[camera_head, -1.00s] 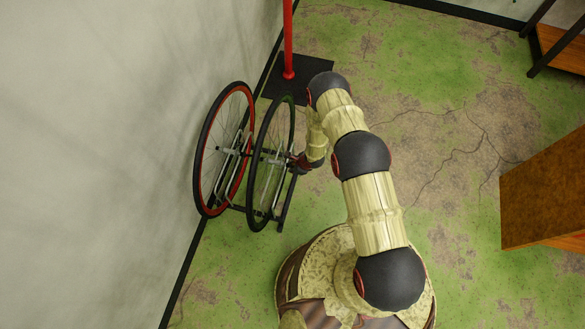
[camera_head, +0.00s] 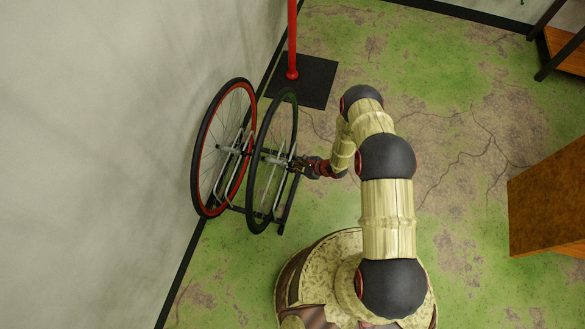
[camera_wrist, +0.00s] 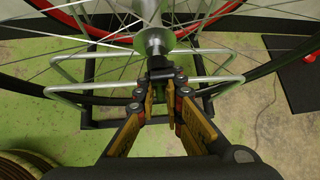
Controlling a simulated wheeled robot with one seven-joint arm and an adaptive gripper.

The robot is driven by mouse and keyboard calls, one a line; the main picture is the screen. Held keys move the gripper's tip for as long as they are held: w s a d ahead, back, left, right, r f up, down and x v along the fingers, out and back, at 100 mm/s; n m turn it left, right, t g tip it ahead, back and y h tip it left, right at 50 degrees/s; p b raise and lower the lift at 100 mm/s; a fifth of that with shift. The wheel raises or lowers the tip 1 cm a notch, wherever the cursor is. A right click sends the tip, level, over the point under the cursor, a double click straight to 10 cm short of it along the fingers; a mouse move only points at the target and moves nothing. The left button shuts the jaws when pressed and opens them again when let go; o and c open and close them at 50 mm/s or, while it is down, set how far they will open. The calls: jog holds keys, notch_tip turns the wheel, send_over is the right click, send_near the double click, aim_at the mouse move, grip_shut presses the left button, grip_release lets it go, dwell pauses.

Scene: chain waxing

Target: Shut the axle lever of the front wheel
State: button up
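Two spoked wheels stand side by side in a dark rack in the head view: a red-rimmed one (camera_head: 197,163) by the wall and a dark-rimmed one (camera_head: 251,190) nearer my arm. I cannot tell which is the front wheel. My gripper (camera_head: 299,166) is at the hub of the dark-rimmed wheel, on its right side. In the wrist view the silver hub (camera_wrist: 153,42) is just beyond my gripper (camera_wrist: 159,88). Its yellow-padded fingers are apart, with a gap between them. A dark piece (camera_wrist: 160,68) sits at the axle end, beyond the tips; I cannot tell whether it is the lever.
Bent silver bars (camera_wrist: 80,92) of the rack flank the hub. A red post on a black base (camera_head: 317,80) stands behind the wheels, and the wall is close on the left. A brown wooden box (camera_head: 550,200) is at right; the floor between is clear.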

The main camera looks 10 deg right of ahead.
jog(key=o, duration=0.4)
jog(key=shift+o, duration=0.2)
jog(key=v, duration=1.2)
jog(key=shift+w, duration=0.1)
